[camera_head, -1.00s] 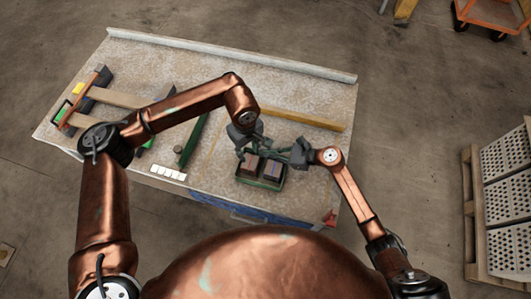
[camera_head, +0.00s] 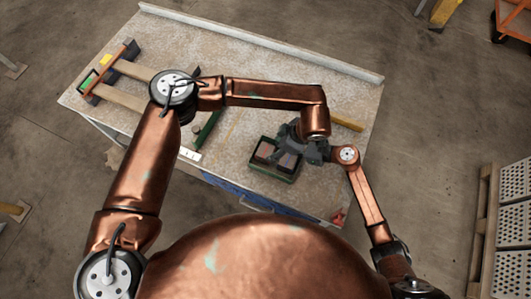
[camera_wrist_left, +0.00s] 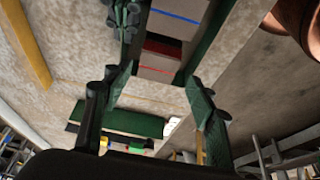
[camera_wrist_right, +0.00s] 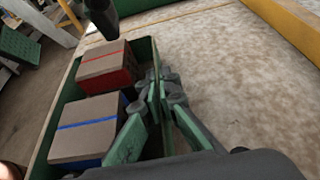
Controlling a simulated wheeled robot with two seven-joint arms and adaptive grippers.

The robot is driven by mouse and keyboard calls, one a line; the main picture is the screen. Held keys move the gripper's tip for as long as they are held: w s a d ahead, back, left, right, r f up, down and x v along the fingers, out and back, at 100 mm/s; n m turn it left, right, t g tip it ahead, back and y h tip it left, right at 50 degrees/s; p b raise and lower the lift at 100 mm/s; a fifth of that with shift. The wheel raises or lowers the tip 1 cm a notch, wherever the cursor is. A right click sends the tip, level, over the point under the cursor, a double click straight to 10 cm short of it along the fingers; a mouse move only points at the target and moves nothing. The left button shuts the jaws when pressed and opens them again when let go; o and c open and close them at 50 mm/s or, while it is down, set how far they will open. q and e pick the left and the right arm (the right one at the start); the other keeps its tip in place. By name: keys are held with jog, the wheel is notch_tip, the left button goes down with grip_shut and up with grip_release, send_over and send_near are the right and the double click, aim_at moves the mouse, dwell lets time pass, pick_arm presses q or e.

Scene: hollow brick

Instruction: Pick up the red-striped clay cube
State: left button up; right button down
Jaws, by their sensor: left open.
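The red-striped clay cube (camera_wrist_right: 105,65) sits in a green tray (camera_wrist_right: 157,60), beside the blue-striped cube (camera_wrist_right: 88,128). My left gripper (camera_wrist_left: 150,80) is open above the tray. In the left wrist view its fingers frame the red-striped cube (camera_wrist_left: 158,62) without visible contact. In the head view the left gripper (camera_head: 290,142) partly covers the tray (camera_head: 277,180) and cubes. My right gripper (camera_wrist_right: 160,85) is at the tray's right wall, its fingers close together; whether they pinch the wall is unclear.
The tray stands near the front edge of a speckled table (camera_head: 235,60). A yellow bar (camera_head: 347,124) lies behind my arms. A green bar (camera_head: 208,130) and white tiles (camera_head: 189,154) lie to the left. Wooden planks (camera_head: 118,94) occupy the far left.

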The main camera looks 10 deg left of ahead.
aim_at(268, 152)
pick_arm(q)
jog(key=x, duration=1)
jog(key=shift+w+a, duration=0.1)
jog(key=c, duration=0.9)
notch_tip(268, 152, up, 10)
jog(key=shift+r, duration=0.1)
pick_arm(e)
jog(key=c, duration=2.1)
grip_release()
jog(key=shift+d, duration=0.1)
